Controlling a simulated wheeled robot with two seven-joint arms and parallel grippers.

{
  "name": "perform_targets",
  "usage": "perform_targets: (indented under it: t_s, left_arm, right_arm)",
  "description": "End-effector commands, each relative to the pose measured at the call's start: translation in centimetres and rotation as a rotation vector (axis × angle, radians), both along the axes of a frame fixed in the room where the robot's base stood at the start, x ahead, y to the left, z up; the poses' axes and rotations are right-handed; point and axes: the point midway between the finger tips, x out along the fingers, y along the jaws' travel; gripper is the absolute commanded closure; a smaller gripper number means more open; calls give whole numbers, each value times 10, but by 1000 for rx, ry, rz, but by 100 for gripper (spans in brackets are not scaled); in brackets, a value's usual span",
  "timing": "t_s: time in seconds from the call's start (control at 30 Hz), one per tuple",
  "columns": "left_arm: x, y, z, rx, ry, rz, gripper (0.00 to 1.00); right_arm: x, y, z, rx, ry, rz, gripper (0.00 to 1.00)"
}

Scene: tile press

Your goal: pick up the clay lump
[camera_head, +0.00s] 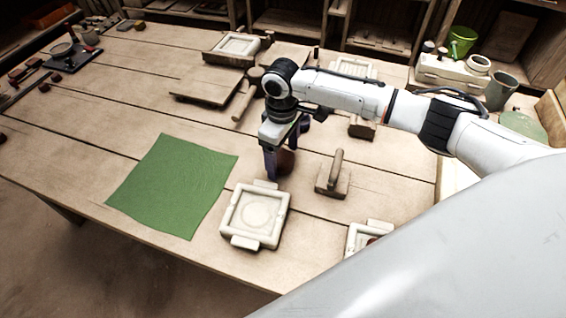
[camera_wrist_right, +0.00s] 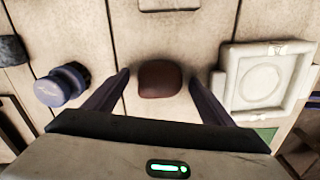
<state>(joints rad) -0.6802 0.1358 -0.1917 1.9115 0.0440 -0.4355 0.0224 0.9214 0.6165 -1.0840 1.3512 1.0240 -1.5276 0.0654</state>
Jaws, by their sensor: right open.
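The clay lump (camera_head: 286,162) is a small, rounded, reddish-brown piece on the wooden table, partly behind my right gripper in the head view. In the right wrist view the clay lump (camera_wrist_right: 160,78) shows between the two dark fingers, with a gap on each side. My right gripper (camera_head: 284,158) is open and points down at the lump; its fingers (camera_wrist_right: 159,85) spread to either side of it. I cannot tell how far above the table the fingertips are. My left gripper is not in view.
A pale square mould (camera_head: 254,216) lies in front of the lump, close to the right finger in the wrist view (camera_wrist_right: 265,80). A green cloth (camera_head: 175,188) lies to the left, a wooden-handled press block (camera_head: 333,176) to the right. Wooden boards (camera_head: 205,86) lie behind.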

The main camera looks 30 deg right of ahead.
Motion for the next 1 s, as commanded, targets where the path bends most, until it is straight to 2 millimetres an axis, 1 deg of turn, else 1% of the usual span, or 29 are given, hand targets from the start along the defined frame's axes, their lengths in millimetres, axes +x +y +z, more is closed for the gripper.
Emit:
perform_targets:
  t_s: [0.07,0.27,0.5,0.57,0.6,0.83,0.93,1.0]
  left_arm:
    - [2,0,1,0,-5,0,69]
    - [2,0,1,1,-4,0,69]
    - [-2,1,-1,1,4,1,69]
    - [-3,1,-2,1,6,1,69]
    - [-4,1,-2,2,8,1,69]
    - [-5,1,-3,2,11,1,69]
    - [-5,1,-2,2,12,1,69]
    - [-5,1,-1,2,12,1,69]
  right_arm:
    - [0,0,-4,0,0,1,23]
    - [0,0,-4,-1,-1,1,23]
    - [0,0,-4,-1,-1,1,64]
    - [0,0,-4,-1,-1,1,74]
    - [0,0,-3,0,-2,0,75]
    - [1,0,0,1,-3,0,75]
    - [1,0,12,1,-4,0,76]
    - [1,-1,25,1,-5,0,76]
